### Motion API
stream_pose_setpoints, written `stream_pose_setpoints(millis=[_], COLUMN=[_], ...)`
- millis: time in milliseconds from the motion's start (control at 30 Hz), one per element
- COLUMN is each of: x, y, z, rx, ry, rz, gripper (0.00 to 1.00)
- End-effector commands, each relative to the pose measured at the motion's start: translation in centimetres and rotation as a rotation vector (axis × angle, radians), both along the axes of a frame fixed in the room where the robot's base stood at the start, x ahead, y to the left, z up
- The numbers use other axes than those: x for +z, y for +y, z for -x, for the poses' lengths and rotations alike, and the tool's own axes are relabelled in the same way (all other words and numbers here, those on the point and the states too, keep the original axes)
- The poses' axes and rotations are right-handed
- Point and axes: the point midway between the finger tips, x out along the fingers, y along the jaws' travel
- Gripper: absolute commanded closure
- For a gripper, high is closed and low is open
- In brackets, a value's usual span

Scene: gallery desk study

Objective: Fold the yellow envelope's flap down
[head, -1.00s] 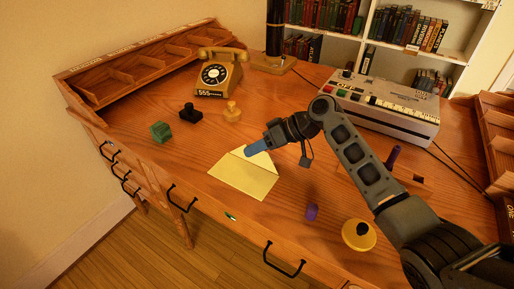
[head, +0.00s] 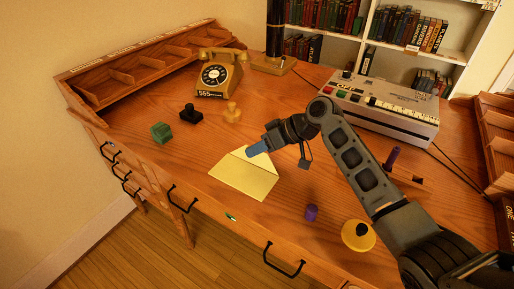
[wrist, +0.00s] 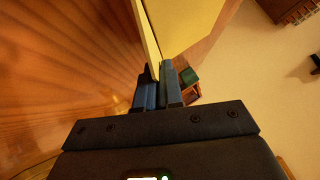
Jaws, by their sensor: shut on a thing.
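The yellow envelope (head: 243,181) lies on the wooden desk, left of my arm. Its triangular flap (head: 264,161) stands at the far edge, partly hidden by my gripper. My gripper (head: 254,150) reaches in from the right with its blue fingers at the flap. In the wrist view my gripper (wrist: 159,84) is shut on the flap, whose thin edge runs between the fingers. The broad yellow paper (wrist: 188,22) fills the top middle of that view. How deep the grip goes is hidden.
A green cube (head: 160,132), black stamp (head: 191,113) and yellow stamp (head: 232,112) stand behind the envelope. A purple cylinder (head: 312,212) and round yellow object (head: 358,235) stand to the right. A telephone (head: 219,72) and grey machine (head: 382,106) are farther back.

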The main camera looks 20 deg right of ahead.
Motion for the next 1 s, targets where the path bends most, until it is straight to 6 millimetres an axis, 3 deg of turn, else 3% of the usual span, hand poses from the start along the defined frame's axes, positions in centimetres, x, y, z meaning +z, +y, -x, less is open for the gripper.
stream_pose_setpoints(millis=[367, 1000], x=[0.6, 0.0], y=[1.3, 3.2], z=[0.9, 2.4], rx=[0.002, 0.003], ry=[-0.182, -0.519], rz=[0.247, 0.714], gripper=[1.0, 1.0])
